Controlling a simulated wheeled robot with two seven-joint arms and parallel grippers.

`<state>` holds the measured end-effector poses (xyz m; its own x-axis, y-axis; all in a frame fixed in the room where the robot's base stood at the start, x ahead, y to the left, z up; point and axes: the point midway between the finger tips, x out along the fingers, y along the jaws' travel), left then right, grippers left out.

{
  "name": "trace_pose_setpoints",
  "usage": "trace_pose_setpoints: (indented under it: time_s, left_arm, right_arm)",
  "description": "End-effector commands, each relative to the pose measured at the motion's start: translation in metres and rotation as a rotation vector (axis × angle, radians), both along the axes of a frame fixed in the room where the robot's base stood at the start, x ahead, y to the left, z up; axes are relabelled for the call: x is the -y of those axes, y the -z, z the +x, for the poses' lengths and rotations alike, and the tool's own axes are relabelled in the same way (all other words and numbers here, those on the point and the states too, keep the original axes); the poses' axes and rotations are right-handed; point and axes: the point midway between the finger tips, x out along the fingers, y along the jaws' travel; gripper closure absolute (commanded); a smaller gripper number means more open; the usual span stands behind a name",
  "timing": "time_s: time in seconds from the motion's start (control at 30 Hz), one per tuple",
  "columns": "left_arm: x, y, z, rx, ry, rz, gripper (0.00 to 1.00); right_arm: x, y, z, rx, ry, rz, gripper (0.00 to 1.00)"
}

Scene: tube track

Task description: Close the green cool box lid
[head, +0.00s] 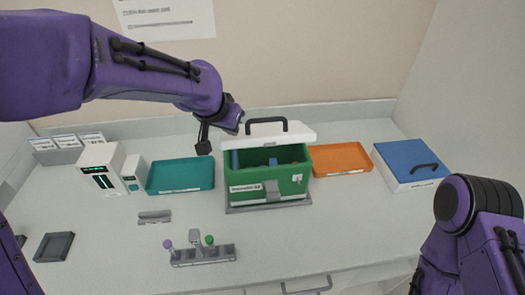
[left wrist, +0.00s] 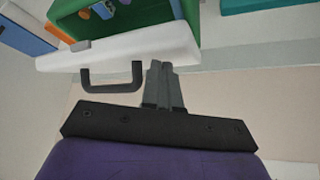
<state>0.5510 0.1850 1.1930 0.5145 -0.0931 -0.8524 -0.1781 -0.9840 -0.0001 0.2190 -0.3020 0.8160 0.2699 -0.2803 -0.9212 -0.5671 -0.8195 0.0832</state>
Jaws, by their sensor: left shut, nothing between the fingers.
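The green cool box (head: 290,184) stands mid-bench with its front label and latch facing me. Its white lid (head: 285,137) is tilted up at the back, with a dark handle (head: 267,122) on it, and the box's inside shows. In the left wrist view the lid (left wrist: 120,52) and handle (left wrist: 111,87) are close, beside my fingers. My left gripper (head: 240,126) is at the lid's upper left end; it also shows in the left wrist view (left wrist: 160,82), shut and empty, its tips at the lid's edge. I cannot tell if they touch. My right arm is at the right; its gripper is out of view.
A teal tray (head: 180,175) lies left of the box and an orange tray (head: 341,158) right of it. A blue-topped white box (head: 408,163) is further right. White devices (head: 101,169) stand left. A tube rack (head: 203,255) is in front. The wall is close behind.

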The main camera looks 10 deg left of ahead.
Motion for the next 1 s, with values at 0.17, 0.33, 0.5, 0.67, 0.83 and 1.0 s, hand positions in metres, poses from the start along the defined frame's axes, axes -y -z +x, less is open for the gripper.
trace_pose_setpoints:
  time_s: [0.17,0.33,0.5,0.67,0.83,1.0]
  left_arm:
    - [0.001,0.005,-0.002,0.0,-0.001,-0.001,1.0]
    - [0.004,0.019,-0.01,-0.001,0.0,0.0,1.0]
    - [0.006,0.032,-0.017,-0.001,0.0,-0.001,1.0]
    - [0.007,0.035,-0.02,0.0,-0.001,-0.001,1.0]
    - [0.007,0.035,-0.02,0.0,0.0,0.0,1.0]
    - [0.008,0.042,-0.021,-0.001,0.0,0.0,1.0]
  right_arm:
    - [0.0,0.003,0.0,0.0,0.0,0.0,0.57]
    - [0.0,0.009,0.0,0.0,0.0,0.0,0.57]
    - [0.0,0.013,0.0,0.0,0.0,0.0,0.57]
    - [0.0,0.014,0.0,0.0,0.0,0.0,0.57]
    - [0.0,0.013,0.0,0.0,0.0,0.0,0.57]
    - [0.0,0.017,0.0,0.0,0.0,0.0,0.57]
